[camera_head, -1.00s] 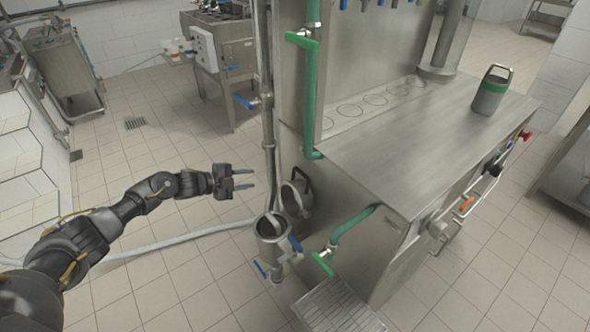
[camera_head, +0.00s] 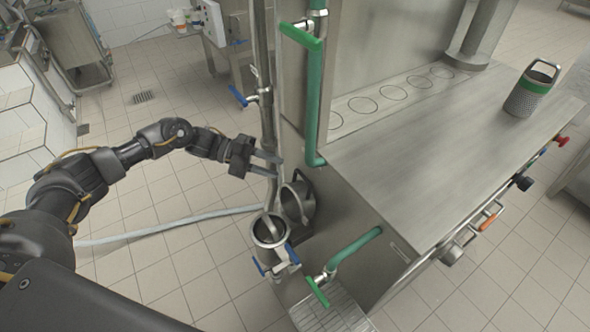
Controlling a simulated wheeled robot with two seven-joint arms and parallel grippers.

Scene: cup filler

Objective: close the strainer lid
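The strainer (camera_head: 271,240) is a round steel pot on a pipe at the left side of the steel machine. Its lid (camera_head: 297,203) stands open, swung up behind and to the right of the strainer mouth. My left gripper (camera_head: 268,164) is up and to the left of the lid, with its two fingers pointing right. The fingers are apart with nothing between them, and I see a gap between them and the lid. My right gripper is not in view.
Blue-handled valves (camera_head: 259,266) sit below the strainer, and a green-handled valve (camera_head: 318,291) is to its right. A vertical pipe (camera_head: 266,120) runs just behind the fingers. A grated step (camera_head: 333,312) and hose (camera_head: 170,224) lie low.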

